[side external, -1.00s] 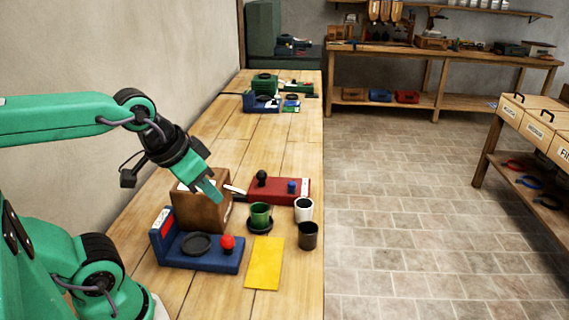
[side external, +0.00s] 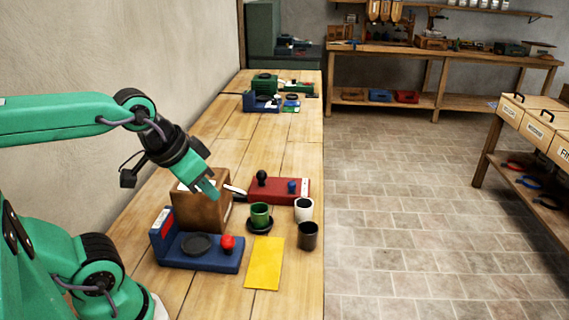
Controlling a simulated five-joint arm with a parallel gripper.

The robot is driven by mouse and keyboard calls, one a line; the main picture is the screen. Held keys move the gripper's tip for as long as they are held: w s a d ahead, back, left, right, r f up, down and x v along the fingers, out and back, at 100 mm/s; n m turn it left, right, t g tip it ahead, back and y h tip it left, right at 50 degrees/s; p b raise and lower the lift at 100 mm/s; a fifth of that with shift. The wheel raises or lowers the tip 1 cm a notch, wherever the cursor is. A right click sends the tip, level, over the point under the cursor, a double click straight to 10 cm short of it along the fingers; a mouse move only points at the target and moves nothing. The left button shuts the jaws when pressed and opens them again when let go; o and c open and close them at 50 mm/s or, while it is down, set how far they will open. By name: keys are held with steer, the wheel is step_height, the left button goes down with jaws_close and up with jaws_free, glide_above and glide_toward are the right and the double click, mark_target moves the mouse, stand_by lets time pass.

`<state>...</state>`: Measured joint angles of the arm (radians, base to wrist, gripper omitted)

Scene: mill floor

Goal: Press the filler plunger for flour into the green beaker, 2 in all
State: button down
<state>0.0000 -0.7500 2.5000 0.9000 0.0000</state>
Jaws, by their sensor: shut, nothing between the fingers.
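The green beaker (side external: 260,212) stands upright on a small dark saucer (side external: 261,227) on the bench. A brown box (side external: 190,213) stands left of it, with a pale spout-like piece (side external: 236,190) sticking out at its upper right, toward the beaker's side. This box may be the flour filler; I see no readable label, and no plunger can be made out. My gripper (side external: 210,190) is shut and empty, pointing down at the top of the box. I cannot tell whether its tips touch the box. The beaker's contents are hidden.
A blue device (side external: 205,259) with a dark round plate and red knob stands in front. A red block (side external: 284,197) with black and blue knobs lies behind the beaker. White (side external: 304,213) and black (side external: 308,237) cups stand right, near the edge. A yellow sheet (side external: 264,265) lies in front.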

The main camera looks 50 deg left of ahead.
steer(key=shift+w, duration=0.15)
stand_by(0.8)
steer(key=n+t+y, duration=0.3)
steer(key=n+y, duration=0.1)
steer(key=n, duration=1)
glide_above(260, 174)
step_height(260, 174, down, 6)
steer(key=shift+a+r, duration=0.1)
steer(key=shift+r, duration=0.1)
steer(key=shift+f, duration=0.1)
steer(key=shift+f, duration=4.35)
